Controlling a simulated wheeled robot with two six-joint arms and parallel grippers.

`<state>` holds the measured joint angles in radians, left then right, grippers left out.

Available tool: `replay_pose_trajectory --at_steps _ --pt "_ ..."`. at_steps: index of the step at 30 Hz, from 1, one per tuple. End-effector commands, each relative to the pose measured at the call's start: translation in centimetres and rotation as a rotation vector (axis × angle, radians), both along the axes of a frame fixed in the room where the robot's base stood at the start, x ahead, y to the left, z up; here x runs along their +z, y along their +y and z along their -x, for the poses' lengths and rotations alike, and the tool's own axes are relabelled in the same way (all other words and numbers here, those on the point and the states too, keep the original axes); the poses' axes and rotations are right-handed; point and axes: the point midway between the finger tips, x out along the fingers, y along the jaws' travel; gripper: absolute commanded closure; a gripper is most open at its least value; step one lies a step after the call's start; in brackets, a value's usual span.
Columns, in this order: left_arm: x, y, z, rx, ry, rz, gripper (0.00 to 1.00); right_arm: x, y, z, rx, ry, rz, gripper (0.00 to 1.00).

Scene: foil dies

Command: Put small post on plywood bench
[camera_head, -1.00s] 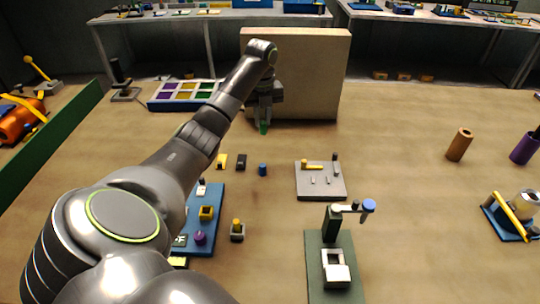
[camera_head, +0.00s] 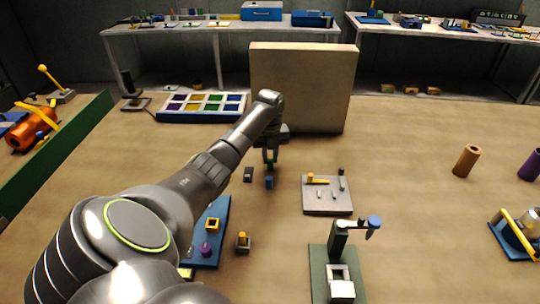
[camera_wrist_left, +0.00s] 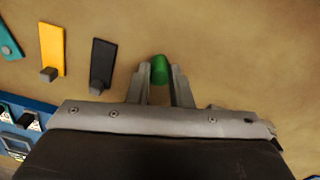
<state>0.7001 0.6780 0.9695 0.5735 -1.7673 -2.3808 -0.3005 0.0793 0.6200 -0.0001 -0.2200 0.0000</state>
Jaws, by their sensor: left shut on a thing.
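My left gripper (camera_head: 270,157) is shut on a small green post (camera_wrist_left: 160,70), which sits between its two fingertips in the left wrist view. My right gripper is not in view.
A dark tag-like piece (camera_head: 248,174) lies left of the blue post; a yellow one (camera_wrist_left: 52,48) shows in the wrist view. A grey plate (camera_head: 327,207) with pegs lies to the right. A tan upright board (camera_head: 302,88) stands behind. Bench right of the board is clear.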

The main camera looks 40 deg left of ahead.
Motion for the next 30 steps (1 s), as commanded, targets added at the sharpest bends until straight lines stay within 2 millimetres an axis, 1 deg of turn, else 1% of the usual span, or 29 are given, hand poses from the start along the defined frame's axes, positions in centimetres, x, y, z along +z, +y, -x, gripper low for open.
replay_pose_trajectory --at_steps 5,6,10,11,19,23,26,30 --pt "-0.2 0.0 0.0 0.0 0.0 0.0 1.0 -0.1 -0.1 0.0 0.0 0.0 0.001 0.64" --pt "-0.3 0.0 0.0 0.0 0.0 0.0 0.79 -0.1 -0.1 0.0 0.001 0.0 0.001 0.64" --pt "-0.3 0.0 0.0 0.0 0.0 0.0 0.62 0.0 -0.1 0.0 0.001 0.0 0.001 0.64" --pt "-0.3 0.0 0.0 0.0 0.0 0.0 0.59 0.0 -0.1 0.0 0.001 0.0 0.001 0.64" --pt "-0.2 0.0 0.0 0.0 0.0 0.0 0.59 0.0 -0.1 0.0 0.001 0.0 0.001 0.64" --pt "0.7 0.1 -0.1 0.0 -0.003 0.0 0.59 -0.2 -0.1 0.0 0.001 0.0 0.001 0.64" --pt "2.3 0.1 -0.1 0.0 -0.004 -0.002 0.59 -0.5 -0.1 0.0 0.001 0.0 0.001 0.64" --pt "5.5 0.1 -0.1 0.0 -0.007 -0.003 0.59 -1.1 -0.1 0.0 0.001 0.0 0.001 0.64"
